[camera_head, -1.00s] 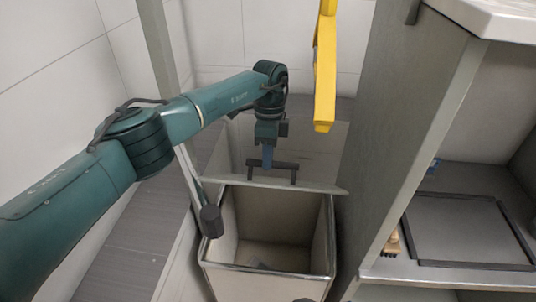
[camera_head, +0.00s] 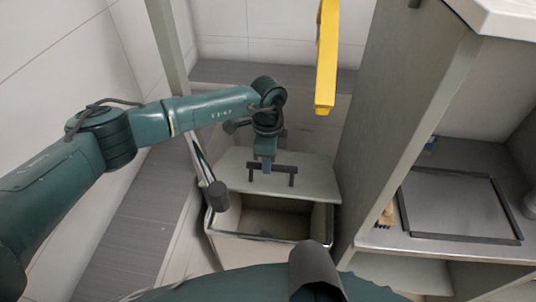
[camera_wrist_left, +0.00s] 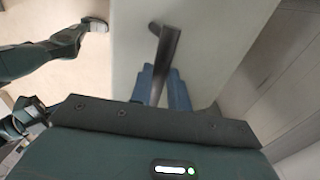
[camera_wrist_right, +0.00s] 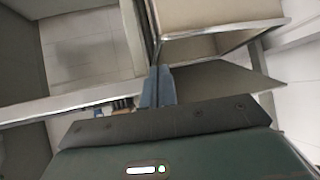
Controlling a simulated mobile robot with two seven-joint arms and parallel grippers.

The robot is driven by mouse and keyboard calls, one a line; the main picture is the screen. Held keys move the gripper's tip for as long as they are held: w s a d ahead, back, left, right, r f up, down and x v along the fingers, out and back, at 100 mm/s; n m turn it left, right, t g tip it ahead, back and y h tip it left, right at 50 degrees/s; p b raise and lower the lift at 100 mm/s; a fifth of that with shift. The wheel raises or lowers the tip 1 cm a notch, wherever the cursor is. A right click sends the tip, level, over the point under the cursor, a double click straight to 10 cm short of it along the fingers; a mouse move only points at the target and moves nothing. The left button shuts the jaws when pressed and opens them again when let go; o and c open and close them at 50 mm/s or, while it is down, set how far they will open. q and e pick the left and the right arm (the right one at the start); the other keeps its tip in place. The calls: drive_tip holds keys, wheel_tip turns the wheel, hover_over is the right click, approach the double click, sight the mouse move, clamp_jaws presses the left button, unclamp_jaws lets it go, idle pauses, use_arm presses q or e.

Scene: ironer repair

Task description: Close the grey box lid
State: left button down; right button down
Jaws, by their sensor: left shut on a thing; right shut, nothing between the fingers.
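The grey box (camera_head: 325,225) stands on the floor below the middle of the head view, its opening partly uncovered at the front. Its grey lid (camera_head: 315,180) is tilted over the rear part of the opening. My left gripper (camera_head: 266,166) is shut on the dark bar handle (camera_head: 285,168) on the lid. In the left wrist view, the left fingers (camera_wrist_left: 163,88) close around the handle (camera_wrist_left: 167,48) above the pale lid (camera_wrist_left: 205,35). In the right wrist view, my right gripper (camera_wrist_right: 157,86) is shut and empty near the box's metal rim (camera_wrist_right: 215,33).
A grey cabinet panel (camera_head: 405,120) rises close on the right, with a shelf holding a framed grey tray (camera_head: 460,205). A yellow bar (camera_head: 326,60) hangs above the box. A tiled wall (camera_head: 80,40) is on the left. My right arm crosses the bottom of the head view.

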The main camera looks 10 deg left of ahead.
use_arm(q)
drive_tip(key=c, duration=1.3)
unclamp_jaws()
drive_tip(key=shift+s+r, duration=0.1)
drive_tip(key=r, duration=0.4)
drive_tip(key=r+b, duration=0.1)
drive_tip(key=r, duration=0.3)
drive_tip(key=r+b, duration=0.1)
drive_tip(key=r, duration=0.4)
drive_tip(key=shift+w, duration=0.35)
